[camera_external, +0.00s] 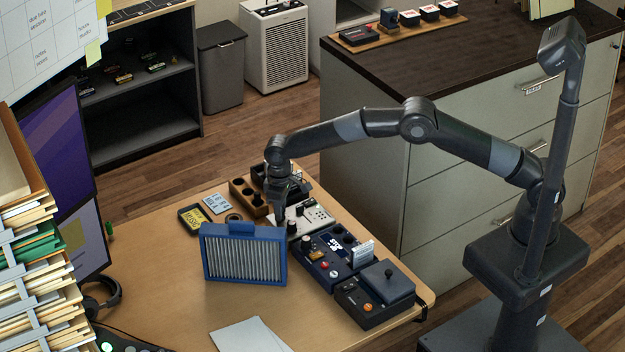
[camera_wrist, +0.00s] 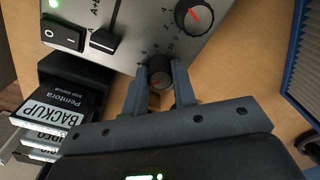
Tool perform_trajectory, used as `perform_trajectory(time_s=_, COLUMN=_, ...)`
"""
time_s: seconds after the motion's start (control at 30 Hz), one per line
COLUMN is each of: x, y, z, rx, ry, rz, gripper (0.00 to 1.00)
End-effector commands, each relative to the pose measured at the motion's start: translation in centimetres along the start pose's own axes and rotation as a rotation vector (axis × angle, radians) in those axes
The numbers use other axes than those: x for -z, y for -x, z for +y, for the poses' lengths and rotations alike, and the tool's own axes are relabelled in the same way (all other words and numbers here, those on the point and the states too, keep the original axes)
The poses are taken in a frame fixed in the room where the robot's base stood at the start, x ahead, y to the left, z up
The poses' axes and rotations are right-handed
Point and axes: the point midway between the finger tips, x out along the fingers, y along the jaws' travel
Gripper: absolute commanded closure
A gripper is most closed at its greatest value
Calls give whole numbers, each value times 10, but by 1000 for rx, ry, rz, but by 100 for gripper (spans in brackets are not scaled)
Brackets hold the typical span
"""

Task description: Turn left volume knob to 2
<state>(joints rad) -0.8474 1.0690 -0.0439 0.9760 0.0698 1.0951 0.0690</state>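The pale control panel (camera_wrist: 135,35) fills the top of the wrist view; it has a rocker switch (camera_wrist: 62,35), a slider (camera_wrist: 104,41) and two black knobs. One knob (camera_wrist: 160,72) sits between my gripper's fingertips (camera_wrist: 160,75), with an orange-red mark on its face. The fingers lie close against both its sides. The other knob (camera_wrist: 194,16), at the upper right, has a red pointer aimed up and left, and is free. Which knob counts as left is unclear from this angle. In the external view my gripper (camera_external: 289,205) points down at the pale device (camera_external: 312,216).
A blue ribbed panel (camera_external: 244,255) stands close in front of the device. A dark blue box with knobs (camera_external: 327,262) and a black box (camera_external: 374,294) lie to its right. In the wrist view a black box labelled BACKUP (camera_wrist: 60,108) is at the left.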

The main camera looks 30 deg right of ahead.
Motion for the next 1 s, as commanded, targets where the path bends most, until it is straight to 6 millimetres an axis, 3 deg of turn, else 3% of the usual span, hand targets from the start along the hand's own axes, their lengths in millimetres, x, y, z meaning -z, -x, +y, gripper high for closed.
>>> perform_trajectory(time_s=0.27, x=0, y=0, z=0, rx=0, ry=1, rz=-1, gripper=53)
perform_trajectory(time_s=0.57, x=0, y=4, z=0, rx=0, ry=1, rz=0, gripper=53)
perform_trajectory(time_s=1.0, x=0, y=82, z=0, rx=1, ry=1, rz=2, gripper=53)
